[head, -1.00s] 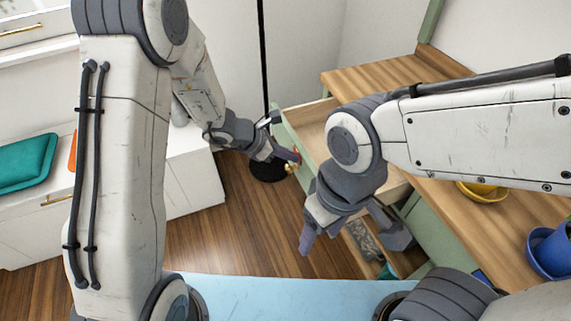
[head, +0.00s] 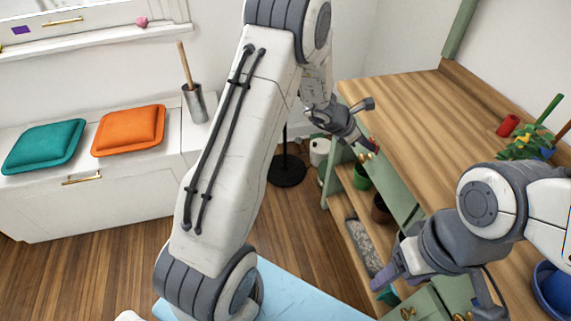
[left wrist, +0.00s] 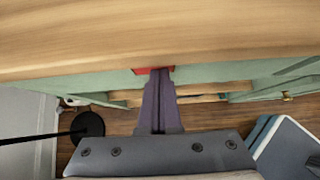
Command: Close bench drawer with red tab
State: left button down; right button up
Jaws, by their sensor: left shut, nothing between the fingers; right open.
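The green wooden-topped bench (head: 430,130) runs along the right of the head view. Its upper drawer front (head: 398,182) looks flush or nearly flush under the top, with no drawer interior showing. In the left wrist view the red tab (left wrist: 141,71) shows on the green front (left wrist: 95,82), partly hidden behind my fingertips. My left gripper (head: 372,150) is shut and empty, its tips at the front by the tab; I cannot tell if they touch. It also shows in the left wrist view (left wrist: 161,72). My right gripper (head: 432,285) is open and empty, over the bench's near front.
Open shelves below hold a green pot (head: 361,178) and a brown pot (head: 380,210). A plant (head: 525,147), a red roll (head: 508,125) and a blue pot (head: 552,290) stand on the bench top. A black stand base (head: 287,171) is on the floor. Wooden floor lies left of the bench.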

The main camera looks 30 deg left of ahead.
pick_arm(q)
jog(key=shift+w+d+r, duration=0.1)
jog(key=shift+w+d, duration=0.05)
jog(key=shift+w, duration=0.1)
jog(key=shift+d, duration=0.1)
